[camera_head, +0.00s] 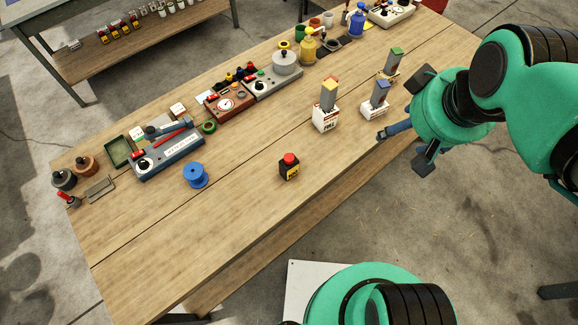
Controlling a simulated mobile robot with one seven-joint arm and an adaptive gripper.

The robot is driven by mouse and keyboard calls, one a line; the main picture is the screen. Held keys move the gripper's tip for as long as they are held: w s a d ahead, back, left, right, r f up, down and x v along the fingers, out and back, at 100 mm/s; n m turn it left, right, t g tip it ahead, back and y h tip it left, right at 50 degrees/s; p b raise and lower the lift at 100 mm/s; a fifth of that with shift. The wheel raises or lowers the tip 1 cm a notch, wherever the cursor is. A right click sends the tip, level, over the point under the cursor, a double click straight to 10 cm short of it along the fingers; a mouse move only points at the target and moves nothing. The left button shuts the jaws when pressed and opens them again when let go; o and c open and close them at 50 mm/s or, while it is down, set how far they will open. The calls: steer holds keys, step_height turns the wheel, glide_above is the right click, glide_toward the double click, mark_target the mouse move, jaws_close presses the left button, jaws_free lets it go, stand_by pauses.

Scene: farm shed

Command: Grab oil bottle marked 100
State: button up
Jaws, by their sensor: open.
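No mark reading 100 is legible, so I cannot tell which object is the oil bottle marked 100. A yellow bottle (308,48) and a blue bottle (356,24) stand upright at the far side of the wooden workbench (245,215). My gripper (420,121) is open at the bench's right edge, its dark fingers spread. The bottles are beyond it, up and to the left, and it touches neither. A dark blue cylindrical piece (396,130) shows in front of the gripper; I cannot tell what it is.
Upright blocks with yellow (329,90), blue (379,91) and green (394,61) tops stand left of my gripper. A red-topped button box (289,165) and blue spool (195,175) stand nearer. Instrument boxes (165,150) line the far side. The front bench area is clear.

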steer(key=w+a+f+n+g, duration=0.1)
steer(key=w+a+f+n, duration=0.3)
steer(key=w+n, duration=0.15)
steer(key=n+g+b, duration=0.2)
steer(key=n+g, duration=0.2)
steer(key=n, duration=1.8)
glide_above(289, 157)
steer(key=f, duration=2.2)
steer(key=shift+w+d, duration=0.1)
steer(key=shift+d, duration=0.15)
steer(key=shift+a+f+n, duration=0.25)
steer(key=shift+a+f, duration=0.05)
steer(key=shift+f, duration=0.2)
steer(key=shift+f, duration=0.1)
steer(key=shift+f+b, duration=1.05)
steer(key=shift+f, duration=3.15)
steer(key=shift+f, duration=0.1)
steer(key=shift+s+f+b, duration=0.2)
steer(key=shift+f+b, duration=0.65)
steer(key=shift+f, duration=1.65)
